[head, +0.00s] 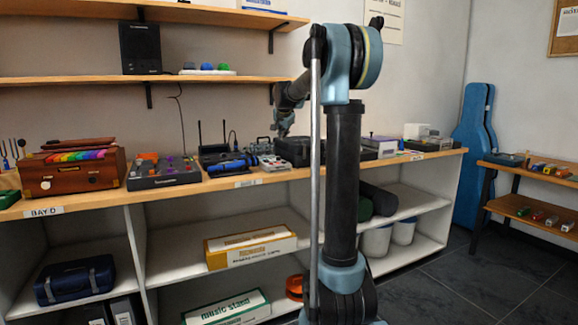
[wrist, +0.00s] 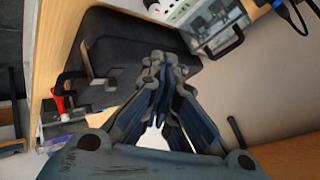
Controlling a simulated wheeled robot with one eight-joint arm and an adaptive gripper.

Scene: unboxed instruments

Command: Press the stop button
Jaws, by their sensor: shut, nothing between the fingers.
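My gripper (head: 284,130) is shut and empty, above the back of the counter near a black case (head: 293,150). In the wrist view the gripper's fingertips (wrist: 165,62) are together in front of the dark case (wrist: 125,45); I cannot tell whether they touch it. I cannot identify a stop button for certain in either view. A dark grey device (head: 165,173) with small coloured controls and an orange part sits left on the counter. A black unit with two antennas (head: 212,150) stands to its right, with a blue item (head: 232,166) in front.
A wooden box with rainbow keys (head: 75,170) stands at the counter's left. A small white tray (head: 272,162) and a metal-framed box with a handle (wrist: 215,30) are close to the case. A shelf (head: 180,79) hangs above, holding a black speaker (head: 140,48).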

